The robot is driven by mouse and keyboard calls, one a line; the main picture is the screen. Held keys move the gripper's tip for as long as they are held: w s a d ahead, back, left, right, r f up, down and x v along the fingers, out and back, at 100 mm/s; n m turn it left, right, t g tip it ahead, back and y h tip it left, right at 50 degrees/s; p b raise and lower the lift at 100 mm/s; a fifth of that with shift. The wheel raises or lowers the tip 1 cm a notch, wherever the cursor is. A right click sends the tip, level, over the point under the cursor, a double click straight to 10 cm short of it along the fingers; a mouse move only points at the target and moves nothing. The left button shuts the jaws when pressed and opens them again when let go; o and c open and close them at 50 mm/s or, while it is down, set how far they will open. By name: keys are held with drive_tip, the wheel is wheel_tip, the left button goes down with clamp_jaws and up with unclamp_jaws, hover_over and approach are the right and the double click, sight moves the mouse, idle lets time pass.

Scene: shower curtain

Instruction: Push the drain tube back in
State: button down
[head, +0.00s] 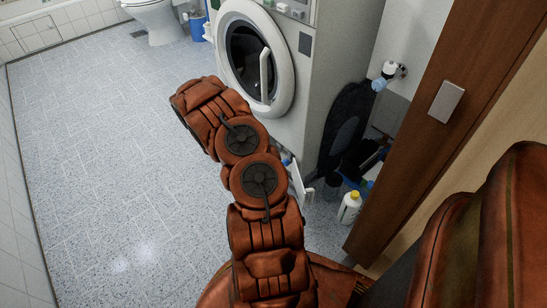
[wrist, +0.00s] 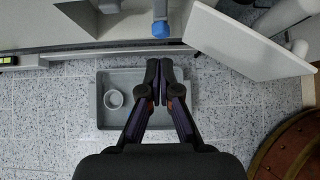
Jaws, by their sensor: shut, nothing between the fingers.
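The drain tube (wrist: 160,28) shows in the wrist view as a blue end on a short grey piece. It sticks out at the low front opening of the white washing machine (head: 300,60). My gripper (wrist: 160,68) is shut and empty. Its fingertips are just below the blue end in the picture, with a small gap between them. The machine's white flap (wrist: 245,42) hangs open to the right of the tube; it also shows in the head view (head: 298,187). My gripper is hidden behind my arm in the head view.
A grey tray (wrist: 130,82) lies on the floor under my fingers, with a white cup (wrist: 113,98) inside. A white bottle with a yellow cap (head: 349,208) stands right of the machine. A brown door frame (head: 440,120) is at the right. The tiled floor at left is clear.

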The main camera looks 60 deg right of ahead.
drive_tip(key=v, duration=0.2)
drive_tip(key=g+h+b, duration=0.1)
drive_tip(key=h+b, duration=0.2)
approach(289, 155)
wheel_tip(289, 155, down, 4)
drive_tip(key=d, duration=0.2)
drive_tip(key=shift+s+d+r+b, duration=0.15)
drive_tip(key=shift+s+d, duration=0.15)
drive_tip(key=shift+d, duration=0.15)
drive_tip(key=shift+s+d+f+b, duration=0.15)
drive_tip(key=shift+s+d, duration=0.15)
drive_tip(key=shift+d, duration=0.15)
drive_tip(key=shift+s+d+r, duration=0.1)
drive_tip(key=shift+d, duration=0.35)
drive_tip(key=shift+s+d+r, duration=0.1)
drive_tip(key=shift+s+d, duration=0.05)
drive_tip(key=shift+d, duration=0.3)
